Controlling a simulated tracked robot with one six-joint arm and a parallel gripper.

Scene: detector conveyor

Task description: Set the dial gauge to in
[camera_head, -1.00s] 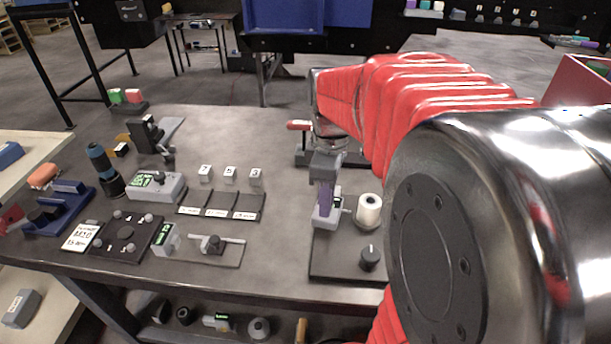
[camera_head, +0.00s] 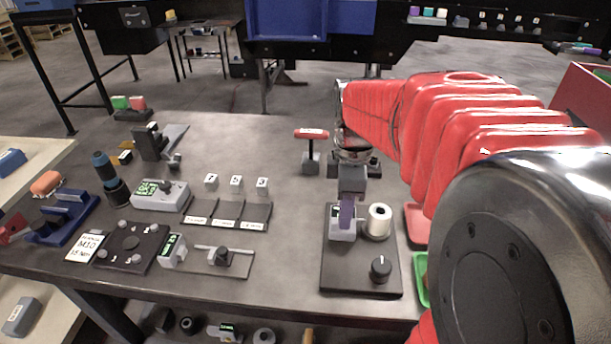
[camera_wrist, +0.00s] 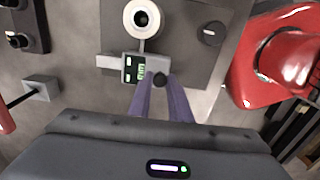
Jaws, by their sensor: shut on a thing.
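A small grey gauge (camera_head: 341,233) with a green display stands on a dark plate (camera_head: 362,284), beside a white spool-like ring (camera_head: 379,221). The exact contact is partly hidden, and the display text is too small to read.
A black dial knob (camera_head: 381,268) sits on the plate's front. A red T-handle (camera_head: 311,134) stands behind, left of my arm. A green tray (camera_head: 422,280) and red tray (camera_head: 416,222) lie to the right. Free tabletop lies left of the plate.

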